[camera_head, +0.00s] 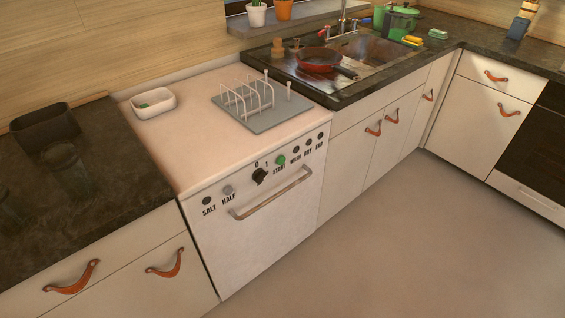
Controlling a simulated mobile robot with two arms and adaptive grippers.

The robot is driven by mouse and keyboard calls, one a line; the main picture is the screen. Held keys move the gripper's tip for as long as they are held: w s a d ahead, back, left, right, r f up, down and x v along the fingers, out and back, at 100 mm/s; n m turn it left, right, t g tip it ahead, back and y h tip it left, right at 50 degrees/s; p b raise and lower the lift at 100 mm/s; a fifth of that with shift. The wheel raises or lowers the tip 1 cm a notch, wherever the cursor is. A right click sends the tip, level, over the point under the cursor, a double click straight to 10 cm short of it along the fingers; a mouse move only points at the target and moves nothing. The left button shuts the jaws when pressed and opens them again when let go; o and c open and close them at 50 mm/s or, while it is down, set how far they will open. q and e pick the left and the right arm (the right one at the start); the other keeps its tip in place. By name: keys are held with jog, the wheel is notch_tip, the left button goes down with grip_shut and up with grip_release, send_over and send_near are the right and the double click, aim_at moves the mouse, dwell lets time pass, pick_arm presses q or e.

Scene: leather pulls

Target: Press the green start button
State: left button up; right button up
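The green start button (281,160) is a small round button on the front panel of the white dishwasher (265,222), with the word START below it. A black dial (260,176) sits just left of it, below the marks 0 and 1. The dishwasher door is closed, with a horizontal bar handle (271,194) below the panel. Nothing covers the button. I cannot tell whether it is pressed in. Neither of my grippers shows in the head view.
A dish rack on a grey mat (262,118) and a white bowl (154,103) stand on the dishwasher top. A red pan (318,60) sits by the sink. Dark containers (45,130) stand on the left counter. The floor (400,240) in front is clear.

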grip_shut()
